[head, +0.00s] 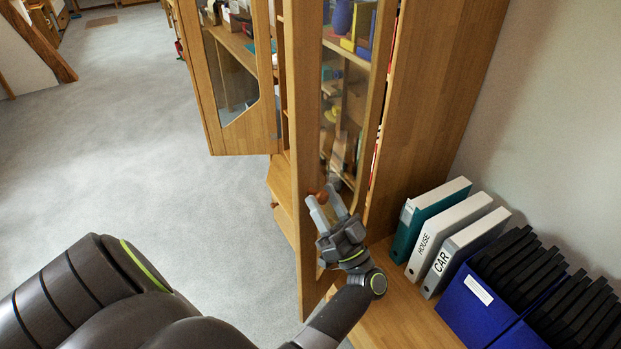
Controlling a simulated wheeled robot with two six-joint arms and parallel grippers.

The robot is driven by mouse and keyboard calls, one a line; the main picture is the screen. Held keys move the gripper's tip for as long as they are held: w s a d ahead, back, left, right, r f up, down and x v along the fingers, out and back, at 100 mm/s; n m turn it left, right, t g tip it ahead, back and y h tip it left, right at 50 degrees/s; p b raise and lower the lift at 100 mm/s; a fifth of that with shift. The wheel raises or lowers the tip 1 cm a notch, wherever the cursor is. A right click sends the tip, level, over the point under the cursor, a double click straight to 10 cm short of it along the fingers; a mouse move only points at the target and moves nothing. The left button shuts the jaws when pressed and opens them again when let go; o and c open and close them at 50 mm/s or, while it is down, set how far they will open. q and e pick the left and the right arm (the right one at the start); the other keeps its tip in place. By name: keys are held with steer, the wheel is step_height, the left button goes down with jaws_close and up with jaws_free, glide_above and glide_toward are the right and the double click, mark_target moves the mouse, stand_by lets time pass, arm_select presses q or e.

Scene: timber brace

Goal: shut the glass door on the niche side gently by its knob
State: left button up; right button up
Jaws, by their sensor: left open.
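A tall wooden cabinet has a glass door (310,240) on its right, beside the desk niche. This door stands open, swung out toward me, and shelf contents show through its glass. Its small round brown knob (321,197) sits on the wooden frame. My left gripper (323,196) is open, its two pale fingers pointing at the knob, one on each side of it in the picture. I cannot tell whether they touch it. My right gripper is not in view.
A second glass door (262,125) stands open on the left. A teal binder (424,217), the HOUSE and CAR binders (447,232) and blue file boxes (472,305) stand on the wooden desktop (405,320) at right. Grey carpet (130,180) at left is clear.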

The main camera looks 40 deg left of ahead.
arm_select(q)
steer(key=shift+w+a+r, duration=0.1)
steer(key=shift+a+r, duration=0.4)
steer(key=shift+r, duration=0.05)
steer(key=shift+d, duration=0.1)
jaws_close()
